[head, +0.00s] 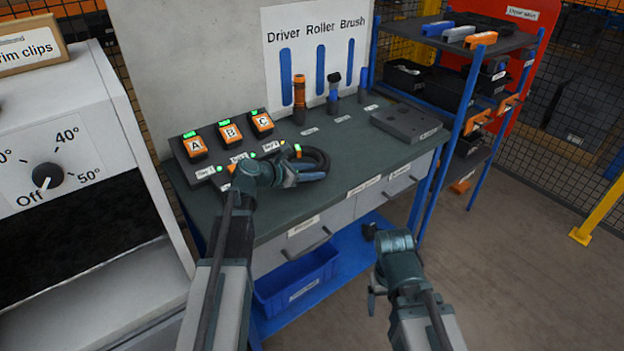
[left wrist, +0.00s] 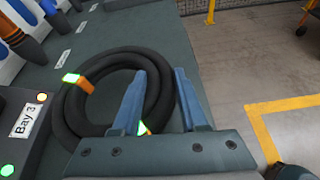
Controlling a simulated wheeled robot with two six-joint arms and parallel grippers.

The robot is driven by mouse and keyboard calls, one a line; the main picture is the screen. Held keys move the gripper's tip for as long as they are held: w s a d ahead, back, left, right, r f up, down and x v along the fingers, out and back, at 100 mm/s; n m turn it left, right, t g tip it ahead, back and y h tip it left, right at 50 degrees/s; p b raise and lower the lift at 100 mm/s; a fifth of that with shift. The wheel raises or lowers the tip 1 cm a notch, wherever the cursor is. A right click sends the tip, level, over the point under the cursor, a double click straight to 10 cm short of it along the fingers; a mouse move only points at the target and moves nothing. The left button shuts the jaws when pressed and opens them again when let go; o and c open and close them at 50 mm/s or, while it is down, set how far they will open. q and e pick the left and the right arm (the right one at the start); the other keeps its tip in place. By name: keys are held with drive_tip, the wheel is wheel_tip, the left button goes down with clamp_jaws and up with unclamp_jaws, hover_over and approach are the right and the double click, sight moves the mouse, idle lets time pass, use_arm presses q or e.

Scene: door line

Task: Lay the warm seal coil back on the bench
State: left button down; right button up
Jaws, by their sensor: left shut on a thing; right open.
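The black seal coil (head: 322,159) shows at the bench's (head: 345,155) middle, right of the charging bays. In the left wrist view the coil (left wrist: 118,57) is a ring of several dark turns with an orange clip and green lights. My left gripper (head: 300,174) is shut on the coil's near side; its blue fingers (left wrist: 165,90) straddle the turns. The coil lies flat, close over the bench top; I cannot tell whether it touches. My right gripper (head: 374,286) is open and empty, low in front of the bench; its fingers are partly hidden.
Batteries A (head: 196,146), B (head: 230,132) and C (head: 262,123) sit in a charger at the bench's left. A grey flat block (head: 407,122) lies at the right. Upright tools stand at the back. A warming cabinet with its dial (head: 47,177) at Off is left; a shelf (head: 462,85) is right.

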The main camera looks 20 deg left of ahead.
use_arm(q)
drive_tip(key=f+b, duration=0.3)
drive_tip(key=shift+w+a+f+b, duration=0.15)
drive_tip(key=shift+w+f+b, duration=0.2)
drive_tip(key=shift+f+b, duration=0.05)
drive_tip(key=shift+r, duration=0.1)
drive_tip(key=shift+c, duration=2.2)
unclamp_jaws()
